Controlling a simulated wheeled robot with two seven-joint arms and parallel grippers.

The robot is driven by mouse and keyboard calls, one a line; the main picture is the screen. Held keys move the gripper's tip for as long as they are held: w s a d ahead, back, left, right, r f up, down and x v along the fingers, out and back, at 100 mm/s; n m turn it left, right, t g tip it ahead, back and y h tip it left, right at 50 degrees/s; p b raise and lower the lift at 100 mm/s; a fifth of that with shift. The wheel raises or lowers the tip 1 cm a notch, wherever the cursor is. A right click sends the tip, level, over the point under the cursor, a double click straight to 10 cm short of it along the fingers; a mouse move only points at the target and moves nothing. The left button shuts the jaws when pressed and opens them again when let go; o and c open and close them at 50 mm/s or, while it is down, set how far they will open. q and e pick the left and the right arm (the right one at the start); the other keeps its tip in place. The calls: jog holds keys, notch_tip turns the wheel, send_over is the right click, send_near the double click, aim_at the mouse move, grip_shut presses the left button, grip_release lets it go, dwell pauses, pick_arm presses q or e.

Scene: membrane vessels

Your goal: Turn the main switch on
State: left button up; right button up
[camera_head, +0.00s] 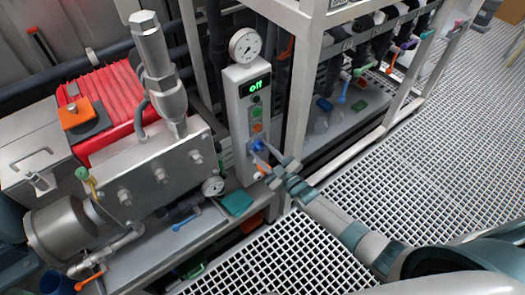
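The control panel (241,108) is a narrow light-grey box standing upright at the centre, with a small display (254,87) reading "off" in green. Below the display are small round buttons, among them a green one (257,113) and an orange one (257,128). A blue knob (257,146), which looks like the main switch, sits low on the panel. My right gripper (263,160) is close in front of it, its fingers apart; whether they touch the knob cannot be told. My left gripper is not in view.
A round gauge (245,45) tops the panel. At left stand a red ribbed motor (108,105) and a metal pump block (150,175). A white frame post (300,105) rises just right of the panel. Grating floor (420,150) is open at right.

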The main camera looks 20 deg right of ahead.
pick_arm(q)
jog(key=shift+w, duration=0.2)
pick_arm(e)
jog(key=shift+m, duration=0.3)
jog(key=shift+d+m+b, duration=0.1)
jog(key=shift+m+b, duration=0.25)
jog(key=shift+m, duration=1.15)
jog(key=m+b, duration=0.1)
jog(key=m, duration=0.2)
jog(key=shift+d+f+m+b, duration=0.1)
jog(key=shift+d+m+b, duration=0.05)
jog(key=shift+m+b, duration=0.15)
jog(key=shift+m, duration=0.4)
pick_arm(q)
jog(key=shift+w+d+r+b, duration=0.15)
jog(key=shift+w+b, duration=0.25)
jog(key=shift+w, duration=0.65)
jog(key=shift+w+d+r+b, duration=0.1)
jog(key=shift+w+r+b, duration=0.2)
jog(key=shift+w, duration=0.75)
pick_arm(e)
jog(key=shift+d+m, duration=0.1)
jog(key=shift+m, duration=1.9)
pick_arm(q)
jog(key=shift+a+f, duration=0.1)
pick_arm(e)
jog(key=o, duration=1)
jog(key=shift+w, duration=0.1)
